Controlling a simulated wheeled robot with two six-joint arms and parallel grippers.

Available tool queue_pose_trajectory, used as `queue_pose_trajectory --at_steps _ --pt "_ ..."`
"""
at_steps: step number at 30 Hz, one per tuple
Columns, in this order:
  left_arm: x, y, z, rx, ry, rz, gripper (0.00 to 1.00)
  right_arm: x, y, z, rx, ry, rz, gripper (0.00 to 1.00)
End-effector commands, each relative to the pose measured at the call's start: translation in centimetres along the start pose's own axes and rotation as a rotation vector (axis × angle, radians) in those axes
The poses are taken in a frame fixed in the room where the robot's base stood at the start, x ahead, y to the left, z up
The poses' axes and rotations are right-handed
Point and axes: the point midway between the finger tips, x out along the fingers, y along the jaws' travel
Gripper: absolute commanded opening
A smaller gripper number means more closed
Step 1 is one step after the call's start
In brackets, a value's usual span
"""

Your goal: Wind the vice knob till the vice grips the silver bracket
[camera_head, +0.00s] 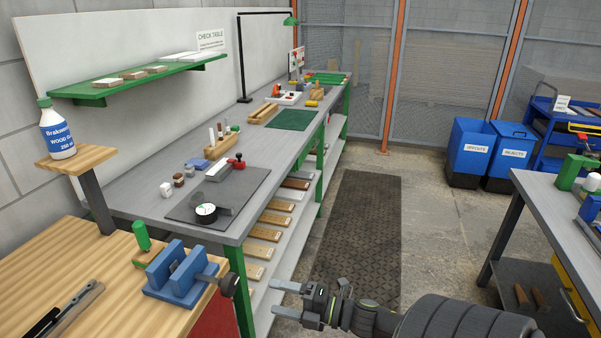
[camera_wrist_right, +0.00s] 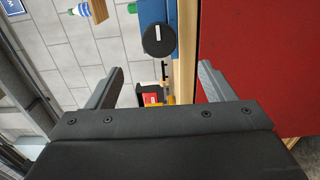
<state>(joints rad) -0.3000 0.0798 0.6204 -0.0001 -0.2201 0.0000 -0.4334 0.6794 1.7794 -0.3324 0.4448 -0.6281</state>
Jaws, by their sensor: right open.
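The blue vice (camera_head: 166,285) sits on the wooden bench at the lower left in the head view. Its dark round knob (camera_head: 228,286) sticks out to the right on a grey screw, past the bench edge. In the right wrist view the knob (camera_wrist_right: 158,40) is a black disc with a white mark, in front of the blue vice body (camera_wrist_right: 152,10). My right gripper (camera_head: 273,299) is open and empty, apart from the knob, to its right. Its fingers also show in the wrist view (camera_wrist_right: 160,75), with the knob beyond their tips. I cannot clearly make out the silver bracket between the jaws.
A green-handled tool (camera_head: 142,236) stands behind the vice. A glue bottle (camera_head: 56,130) stands on a raised wooden shelf. The long grey table (camera_head: 150,205) lies beyond. Floor is clear around the black mat (camera_head: 360,235).

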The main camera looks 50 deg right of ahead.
Motion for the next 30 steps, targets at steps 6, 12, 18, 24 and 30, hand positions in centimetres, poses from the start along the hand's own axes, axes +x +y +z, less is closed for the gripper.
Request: queue_pose_trajectory --at_steps 6,12,18,24,30 --pt "0.2 0.0 0.0 0.000 0.000 0.000 0.00 -3.0 0.0 0.0 0.000 0.001 -0.004 0.76" --pt "0.2 0.0 0.0 0.000 0.000 0.000 0.00 -4.2 0.1 0.0 -0.001 0.000 -0.001 0.76" --pt "0.2 0.0 0.0 0.000 0.000 0.000 0.00 -4.4 0.1 0.0 0.000 -0.001 0.001 0.76" --pt "0.2 0.0 0.0 0.000 0.000 0.000 0.00 -4.4 0.1 0.0 0.000 -0.001 0.001 0.76" --pt "0.2 0.0 0.0 0.000 0.000 0.000 0.00 -4.4 0.1 0.0 0.000 -0.001 0.001 0.76"
